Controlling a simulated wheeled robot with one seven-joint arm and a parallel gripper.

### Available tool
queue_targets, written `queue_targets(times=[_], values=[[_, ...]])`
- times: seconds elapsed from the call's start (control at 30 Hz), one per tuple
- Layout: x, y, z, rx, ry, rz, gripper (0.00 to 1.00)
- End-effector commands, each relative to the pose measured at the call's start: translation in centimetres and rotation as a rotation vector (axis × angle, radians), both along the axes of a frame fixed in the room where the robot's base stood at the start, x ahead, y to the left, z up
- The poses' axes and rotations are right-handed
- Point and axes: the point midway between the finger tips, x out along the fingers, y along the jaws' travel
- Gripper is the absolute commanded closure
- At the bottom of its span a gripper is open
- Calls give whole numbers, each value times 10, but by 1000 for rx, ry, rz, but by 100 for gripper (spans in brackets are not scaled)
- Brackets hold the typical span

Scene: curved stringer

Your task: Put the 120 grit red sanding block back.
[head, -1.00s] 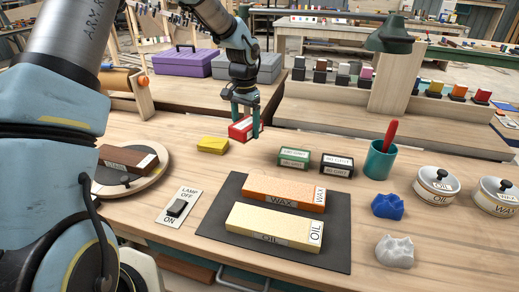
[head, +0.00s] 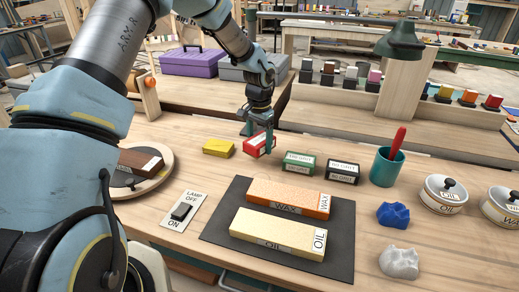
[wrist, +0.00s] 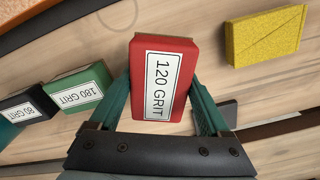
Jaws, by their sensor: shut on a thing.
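The red sanding block (head: 260,143) is held in my gripper (head: 256,138) over the back of the bench. A green block (head: 299,163), labelled "180 GRIT" in the wrist view (wrist: 78,90), and a black block (head: 342,170), labelled "80 GRIT", stand side by side to the right of the red one.
A yellow block (head: 218,148) lies to the left. A teal cup (head: 386,167) with a red handle stands right. A dark mat (head: 222,226) carries WAX and OIL boards. A lamp switch (head: 182,211), a blue lump (head: 393,215) and lidded tins (head: 443,195) also occupy the bench.

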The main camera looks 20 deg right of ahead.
Motion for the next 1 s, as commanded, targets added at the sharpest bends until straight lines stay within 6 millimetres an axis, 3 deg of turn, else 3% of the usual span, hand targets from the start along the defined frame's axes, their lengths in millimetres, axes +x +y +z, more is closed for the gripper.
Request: queue_targets(times=[0.23,0.83,0.87,1.0], values=[[-1,-1,-30,0,1,-1,100],[0,0,-44,0,0,-1,100],[0,0,-43,0,0,-1,16],[0,0,-42,0,1,0,0]])
